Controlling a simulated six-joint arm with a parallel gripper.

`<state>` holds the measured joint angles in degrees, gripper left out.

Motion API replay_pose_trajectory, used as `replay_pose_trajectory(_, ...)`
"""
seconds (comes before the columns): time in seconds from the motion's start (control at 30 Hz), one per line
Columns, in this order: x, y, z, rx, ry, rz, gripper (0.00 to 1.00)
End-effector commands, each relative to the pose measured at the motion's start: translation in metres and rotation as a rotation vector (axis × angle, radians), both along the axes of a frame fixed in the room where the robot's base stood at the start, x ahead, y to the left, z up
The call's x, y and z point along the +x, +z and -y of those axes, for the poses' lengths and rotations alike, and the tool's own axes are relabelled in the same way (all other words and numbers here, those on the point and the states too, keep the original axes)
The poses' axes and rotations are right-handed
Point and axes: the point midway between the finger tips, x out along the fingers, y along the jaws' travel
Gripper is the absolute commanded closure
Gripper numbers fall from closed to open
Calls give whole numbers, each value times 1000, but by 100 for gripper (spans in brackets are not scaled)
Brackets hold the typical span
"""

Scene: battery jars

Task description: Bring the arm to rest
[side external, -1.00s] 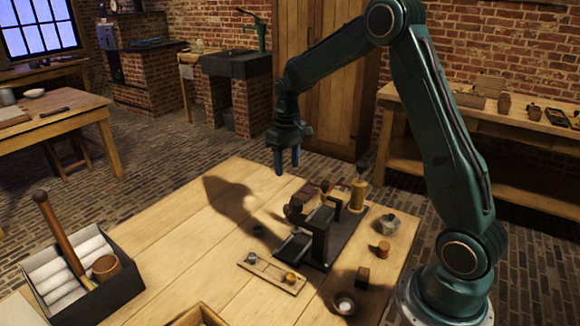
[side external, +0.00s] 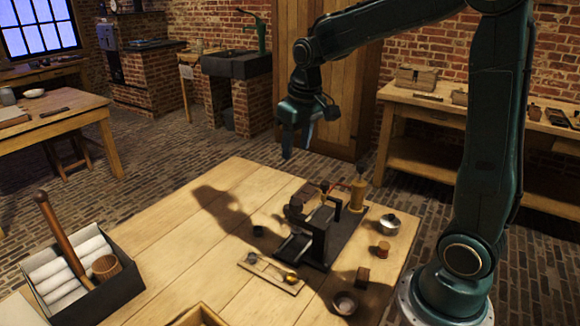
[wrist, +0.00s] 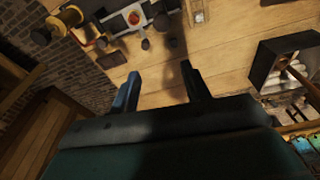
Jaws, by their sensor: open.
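My gripper (side external: 298,147) hangs in the air above the far edge of the wooden workbench (side external: 175,250), higher than everything on it. Its fingers point down, apart, with nothing visible between them. In the wrist view the two fingers of my gripper (wrist: 160,85) stand apart over bare bench planks. My arm rises from its base at the right and bends over at the top of the side view.
A black apparatus (side external: 318,240) with a brass cylinder (side external: 357,195) stands on the bench. Around it are a wooden strip (side external: 270,272), a metal pot (side external: 390,224) and a small bowl (side external: 345,303). A dark box (side external: 85,285) with white rolls sits left. The left-middle planks are clear.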

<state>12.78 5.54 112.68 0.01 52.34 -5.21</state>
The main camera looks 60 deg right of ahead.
Motion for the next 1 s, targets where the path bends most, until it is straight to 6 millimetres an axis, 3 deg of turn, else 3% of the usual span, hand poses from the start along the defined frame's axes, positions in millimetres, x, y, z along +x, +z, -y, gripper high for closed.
replay_pose_trajectory(0.2,-39,28,-25,-10,29,68,53)
replay_pose_trajectory(0.5,-94,49,-52,-16,65,156,53)
replay_pose_trajectory(1.0,-180,48,-81,-11,123,296,53)
